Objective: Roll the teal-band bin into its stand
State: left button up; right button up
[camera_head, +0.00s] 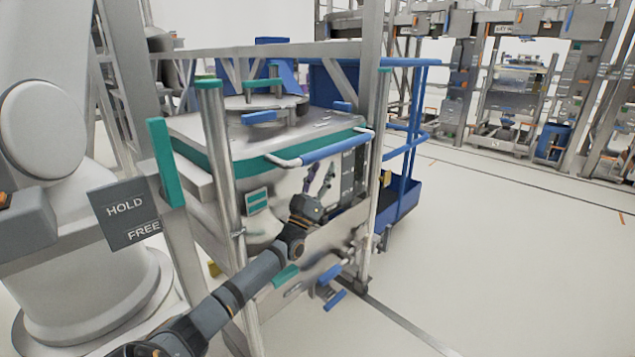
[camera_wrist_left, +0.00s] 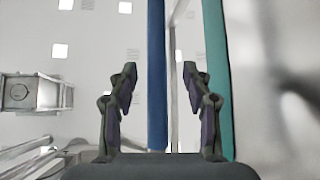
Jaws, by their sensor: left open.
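The teal-band bin (camera_head: 232,157) is a steel box with a teal strip around its upper edge and a round lid on top. A blue handle bar (camera_head: 337,147) sticks out from its front. Steel posts with teal caps (camera_head: 209,84) stand at its front corners; I cannot tell how the bin is seated among them. My left gripper (camera_head: 319,180) is open and empty in front of the bin's wall, below the handle. In the left wrist view a blue bar (camera_wrist_left: 157,60) lies between the open fingers (camera_wrist_left: 160,78), and a teal strip (camera_wrist_left: 217,60) passes beside the right finger. My right gripper is out of view.
A HOLD/FREE plate (camera_head: 125,212) with a teal lever (camera_head: 165,162) is at the left. A blue-railed cart (camera_head: 404,195) stands behind the bin on its right. Low blue and teal handles sit near the front rail. The floor on the right is clear.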

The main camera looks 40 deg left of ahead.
pick_arm(q)
jog(key=v, duration=0.4)
jog(key=shift+s+f, duration=0.2)
